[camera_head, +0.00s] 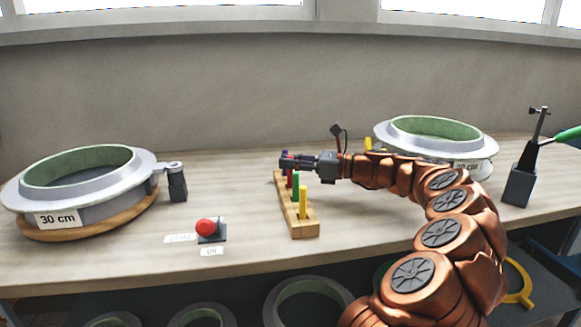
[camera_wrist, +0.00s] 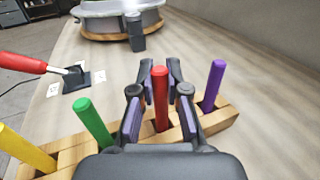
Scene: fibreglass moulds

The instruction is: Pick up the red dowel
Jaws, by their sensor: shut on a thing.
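The red dowel (camera_wrist: 160,97) stands upright in its slot in the wooden block (camera_wrist: 215,122), between the two fingers of my gripper (camera_wrist: 158,112) in the wrist view. My gripper is shut on it, with a finger on each side. In the head view my gripper (camera_head: 290,163) reaches from the right to the block (camera_head: 303,230), and the red dowel (camera_head: 290,179) is partly hidden by it. A green dowel (camera_wrist: 93,122), a yellow dowel (camera_wrist: 24,146) and a purple dowel (camera_wrist: 213,84) stand in the same block.
A round mould (camera_head: 75,190) labelled 30 cm is at the left, and another mould (camera_head: 435,137) is at the back right. A red-knobbed switch (camera_head: 207,228) sits left of the block. A dark stand (camera_head: 521,180) is at the far right. The tabletop in front of the block is clear.

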